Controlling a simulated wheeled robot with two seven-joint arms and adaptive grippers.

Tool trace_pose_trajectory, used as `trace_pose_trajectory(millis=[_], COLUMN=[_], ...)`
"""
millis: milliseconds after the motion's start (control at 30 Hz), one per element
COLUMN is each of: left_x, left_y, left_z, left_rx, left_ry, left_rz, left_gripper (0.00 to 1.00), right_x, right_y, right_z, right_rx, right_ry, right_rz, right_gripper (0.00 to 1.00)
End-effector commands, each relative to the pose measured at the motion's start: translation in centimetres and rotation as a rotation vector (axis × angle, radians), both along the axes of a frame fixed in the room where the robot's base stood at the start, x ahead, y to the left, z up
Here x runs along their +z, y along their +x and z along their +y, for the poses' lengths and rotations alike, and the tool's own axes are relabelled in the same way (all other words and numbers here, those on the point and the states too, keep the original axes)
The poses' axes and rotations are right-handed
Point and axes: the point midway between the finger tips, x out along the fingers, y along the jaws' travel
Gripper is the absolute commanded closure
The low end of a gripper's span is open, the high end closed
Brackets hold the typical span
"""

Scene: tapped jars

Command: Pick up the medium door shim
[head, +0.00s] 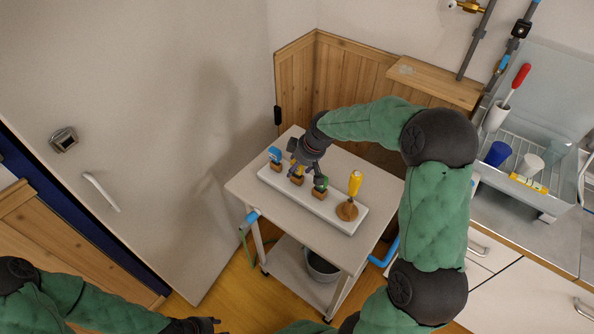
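A white tray (340,220) lies on the cart top. Along it stand small brown pieces, each with a coloured top: a blue-topped one (274,155), one with a yellow and purplish top (298,174) and a green-topped one (320,184). Which of these, if any, is the medium door shim I cannot tell. My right gripper (300,166) points down over the tray, close above the yellow-topped piece and partly covering it. Its fingers are too small and dark to show their gap or contact. My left gripper (212,324) is low at the bottom edge, away from the cart.
A yellow-handled tool (355,183) on a round brown base stands at the tray's right end. The cart (252,188) has a lower shelf with a grey bucket (322,266). Wooden panelling stands behind it. A sink counter with a dish rack (555,190) is at right.

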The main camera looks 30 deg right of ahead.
Motion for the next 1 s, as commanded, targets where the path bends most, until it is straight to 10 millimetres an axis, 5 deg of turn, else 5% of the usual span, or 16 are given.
trace_pose_trajectory(millis=[100,300,733,1000], left_x=[0.1,0.1,0.3,2.0], left_y=[0.0,0.0,0.0,0.0], left_z=[0.0,0.0,0.0,0.0], left_rx=[0.0,0.0,0.0,0.0], left_ry=[0.0,0.0,0.0,0.0], left_rz=[0.0,0.0,0.0,0.0], left_gripper=[0.6,0.6,0.6,0.6], right_x=[0.1,0.1,0.6,3.9], right_y=[0.0,0.0,0.0,0.0], right_z=[0.0,0.0,0.0,0.0], right_rx=[0.0,0.0,0.001,0.001], right_ry=[0.0,0.0,0.0,-0.001], right_rz=[0.0,0.0,0.0,-0.002], right_gripper=[0.45,1.0,1.0,1.0])
